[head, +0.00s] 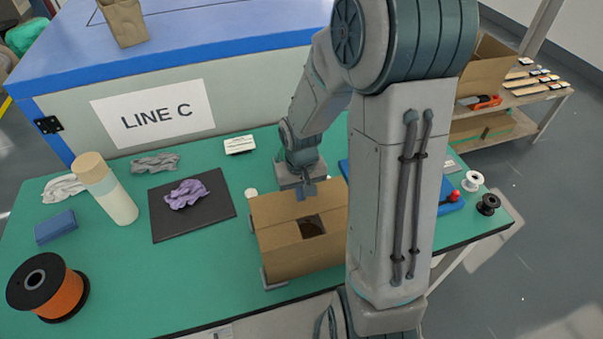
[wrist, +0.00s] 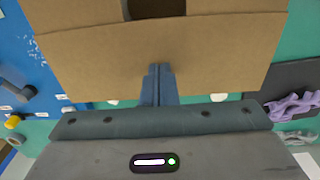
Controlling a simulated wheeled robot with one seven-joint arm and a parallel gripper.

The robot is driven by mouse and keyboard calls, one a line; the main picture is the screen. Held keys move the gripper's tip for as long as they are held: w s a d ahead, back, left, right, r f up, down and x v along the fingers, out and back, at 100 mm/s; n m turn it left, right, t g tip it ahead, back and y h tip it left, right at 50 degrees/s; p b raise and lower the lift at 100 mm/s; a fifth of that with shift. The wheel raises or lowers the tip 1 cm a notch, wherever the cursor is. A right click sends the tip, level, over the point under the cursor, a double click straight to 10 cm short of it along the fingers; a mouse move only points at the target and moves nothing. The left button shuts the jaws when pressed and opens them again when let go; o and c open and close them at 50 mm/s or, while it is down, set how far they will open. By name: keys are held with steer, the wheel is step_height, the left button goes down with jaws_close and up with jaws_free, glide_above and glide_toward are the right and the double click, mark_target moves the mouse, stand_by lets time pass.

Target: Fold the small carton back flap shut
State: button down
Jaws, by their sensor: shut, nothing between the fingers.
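The small brown carton (head: 275,262) stands on the green table in the head view, partly hidden by my arm on its right. A small dark gap (head: 312,228) shows in its top. The back flap (head: 272,208) is the panel on the gripper's side; its exact angle is hard to tell. My gripper (head: 308,193) is at the carton's back edge, fingers pointing down and together, empty. In the wrist view the fingers (wrist: 158,70) overlap the cardboard panel (wrist: 90,65) below a crease; I cannot tell if they touch it. The dark gap also shows at the top (wrist: 152,8).
A black mat (head: 165,228) with a purple cloth (head: 186,194) lies left of the carton. A bottle (head: 108,190), a blue block (head: 55,228) and an orange spool (head: 60,295) stand farther left. A blue tray (head: 449,200) and small spools (head: 473,181) are at right.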

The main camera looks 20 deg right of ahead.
steer(key=p, duration=0.1)
steer(key=r+p, duration=0.1)
steer(key=shift+w+r+g+p, duration=0.15)
steer(key=shift+w+g+p, duration=0.15)
steer(key=shift+p, duration=0.1)
step_height(320, 180, up, 7)
steer(key=p, duration=0.5)
steer(key=shift+s+r, duration=0.15)
steer(key=shift+s, duration=0.15)
stand_by(0.4)
